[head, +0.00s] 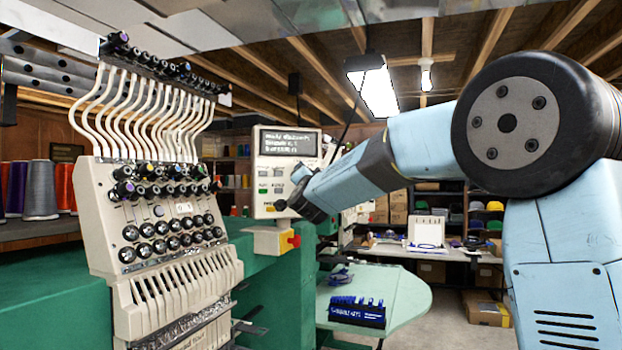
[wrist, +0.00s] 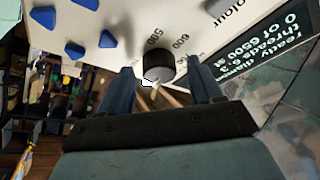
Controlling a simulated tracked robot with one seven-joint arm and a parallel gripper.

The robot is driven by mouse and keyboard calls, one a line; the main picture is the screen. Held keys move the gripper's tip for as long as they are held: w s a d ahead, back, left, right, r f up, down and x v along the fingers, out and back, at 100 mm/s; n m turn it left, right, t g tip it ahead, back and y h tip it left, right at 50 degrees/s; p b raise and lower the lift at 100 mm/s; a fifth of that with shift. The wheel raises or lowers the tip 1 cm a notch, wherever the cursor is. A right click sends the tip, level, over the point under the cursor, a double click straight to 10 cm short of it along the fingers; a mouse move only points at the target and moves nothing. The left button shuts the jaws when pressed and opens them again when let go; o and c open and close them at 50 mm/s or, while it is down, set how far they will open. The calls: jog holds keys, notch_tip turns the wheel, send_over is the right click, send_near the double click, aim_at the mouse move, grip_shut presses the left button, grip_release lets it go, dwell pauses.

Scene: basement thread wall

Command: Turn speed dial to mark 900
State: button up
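The speed dial (wrist: 158,64) is a black round knob on a pale control panel (wrist: 120,12). In the wrist view it sits between the two fingers of my gripper (wrist: 160,72), with a visible gap on each side. The printed marks 500 and 600 show beside it; I cannot make out a 900 mark. A small white spot shows at the knob's lower edge; I cannot tell if it is the pointer. In the head view my gripper (head: 303,200) is at the lower right of the control panel (head: 262,176), covering part of it.
The panel has a lit display (wrist: 268,62) and blue buttons (wrist: 75,50) near the dial. A yellow box with a red button (head: 293,240) is below the panel. The embroidery head (head: 160,235) with thread tubes stands at left. A side table (head: 400,290) holds a blue rack (head: 357,312).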

jog(key=a+v, duration=0.1)
jog(key=v, duration=1.3)
jog(key=shift+d, duration=0.5)
jog(key=s+d+f+n+g, duration=0.3)
jog(key=s+d+f+g, duration=0.2)
jog(key=s+d+f, duration=0.3)
jog(key=s+d+f+n+g+h, duration=0.1)
jog(key=s+d+f+n+g, duration=0.2)
jog(key=s, duration=1)
jog(key=s+d+f+n+g, duration=0.2)
jog(key=s+d+f+g, duration=0.5)
jog(key=s+d+f, duration=0.3)
jog(key=d+f, duration=0.3)
jog(key=shift+s+d+n+g, duration=0.3)
jog(key=shift+s+n, duration=0.1)
